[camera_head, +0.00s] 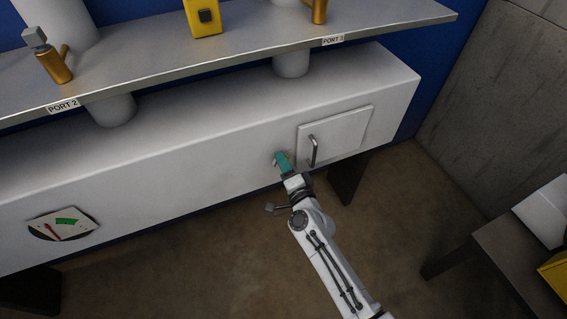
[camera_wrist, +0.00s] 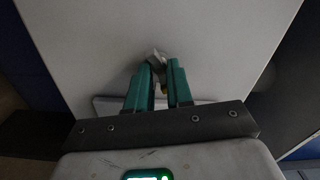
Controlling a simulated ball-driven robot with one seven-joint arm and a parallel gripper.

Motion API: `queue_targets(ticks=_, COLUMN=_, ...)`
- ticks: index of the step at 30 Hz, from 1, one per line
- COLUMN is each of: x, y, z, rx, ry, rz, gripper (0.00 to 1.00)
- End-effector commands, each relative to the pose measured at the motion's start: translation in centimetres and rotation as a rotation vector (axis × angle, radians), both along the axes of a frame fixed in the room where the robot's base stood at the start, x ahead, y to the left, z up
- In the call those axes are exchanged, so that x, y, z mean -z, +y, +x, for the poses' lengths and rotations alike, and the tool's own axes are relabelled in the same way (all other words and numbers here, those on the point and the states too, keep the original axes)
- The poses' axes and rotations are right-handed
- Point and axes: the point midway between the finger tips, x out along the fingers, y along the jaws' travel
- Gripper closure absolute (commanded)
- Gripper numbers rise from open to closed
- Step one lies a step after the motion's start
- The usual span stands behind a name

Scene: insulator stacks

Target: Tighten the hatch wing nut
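The hatch (camera_head: 335,134) is a flat white panel with a dark bar handle (camera_head: 314,150), on the front of the long white housing. It looks closed. A small grey metal piece, apparently the wing nut (camera_head: 276,159), sits just left of the hatch at my fingertips. It also shows in the wrist view (camera_wrist: 153,57), with a bit of yellow (camera_wrist: 164,88) below it between the fingers. My gripper (camera_head: 283,160) has teal fingers pointing at the housing. In the wrist view, the fingertips (camera_wrist: 160,66) are a little apart around or just short of the nut; contact is unclear.
A grey shelf (camera_head: 240,50) with brass valves runs above the housing. A dial gauge (camera_head: 62,225) is at the lower left. A dark support leg (camera_head: 347,178) stands below the hatch. A table (camera_head: 505,262) with a yellow item is at right. The floor between is clear.

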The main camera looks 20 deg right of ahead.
Motion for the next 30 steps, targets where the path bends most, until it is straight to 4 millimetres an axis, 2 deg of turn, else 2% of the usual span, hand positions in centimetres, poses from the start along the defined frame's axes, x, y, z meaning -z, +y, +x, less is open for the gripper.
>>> queue_targets(ticks=1, x=0.1, y=-0.3, z=0.0, rx=0.007, ry=0.0, rz=0.0, gripper=0.76)
queue_targets(ticks=6, x=0.1, y=-0.2, z=0.0, rx=0.005, ry=0.0, rz=0.0, gripper=0.63)
queue_targets(ticks=13, x=0.0, y=-0.1, z=-0.1, rx=0.003, ry=0.0, rz=0.0, gripper=0.63)
queue_targets(ticks=16, x=0.0, y=-0.1, z=-0.7, rx=0.002, ry=0.0, rz=0.0, gripper=0.63)
queue_targets(ticks=20, x=0.0, y=-0.1, z=-2.6, rx=0.003, ry=0.002, rz=0.0, gripper=0.63)
queue_targets(ticks=30, x=0.2, y=-0.2, z=-8.8, rx=0.004, ry=0.003, rz=0.0, gripper=0.63)
